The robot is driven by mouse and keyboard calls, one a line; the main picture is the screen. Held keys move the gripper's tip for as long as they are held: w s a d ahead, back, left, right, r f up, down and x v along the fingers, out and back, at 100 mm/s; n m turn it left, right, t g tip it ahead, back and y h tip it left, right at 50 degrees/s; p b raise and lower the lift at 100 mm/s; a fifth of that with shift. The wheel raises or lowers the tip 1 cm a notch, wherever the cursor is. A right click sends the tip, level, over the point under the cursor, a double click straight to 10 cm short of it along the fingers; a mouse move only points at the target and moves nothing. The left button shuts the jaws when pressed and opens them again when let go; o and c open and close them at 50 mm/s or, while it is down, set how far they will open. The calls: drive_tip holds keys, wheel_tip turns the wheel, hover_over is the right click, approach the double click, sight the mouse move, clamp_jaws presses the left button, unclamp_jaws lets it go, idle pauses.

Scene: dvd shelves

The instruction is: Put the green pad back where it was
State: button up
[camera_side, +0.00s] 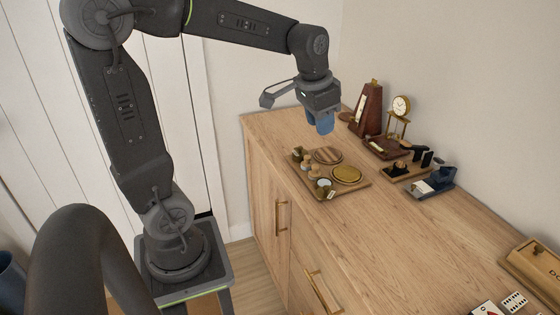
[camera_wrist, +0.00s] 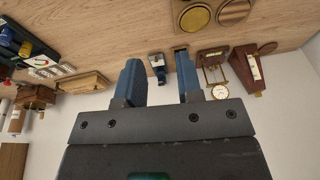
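I cannot make out a clearly green pad in either view. The closest match is a round olive-gold pad (camera_side: 347,174) lying flat on the wooden tray (camera_side: 328,196); it also shows at the top of the wrist view (camera_wrist: 195,18). A round brown striped pad (camera_side: 327,155) lies behind it on the same tray. My gripper (camera_side: 320,125) hangs in the air above the back of the cabinet top, apart from the tray. In the wrist view its blue fingers (camera_wrist: 159,76) stand apart with nothing held between them.
Small jars (camera_side: 314,171) stand along the tray's left side. A metronome (camera_side: 368,108), a gold clock (camera_side: 399,108), wooden holders (camera_side: 405,170) and a blue-grey device (camera_side: 432,184) line the wall. The cabinet's middle is clear.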

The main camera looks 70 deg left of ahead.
drive_tip(key=s+d+f+t, duration=0.1)
drive_tip(key=s+d+t, duration=0.1)
drive_tip(key=s+d, duration=0.8)
drive_tip(key=s, duration=0.3)
drive_tip(key=shift+s+d+t+h, duration=0.2)
drive_tip(key=shift+s+t+h, duration=0.2)
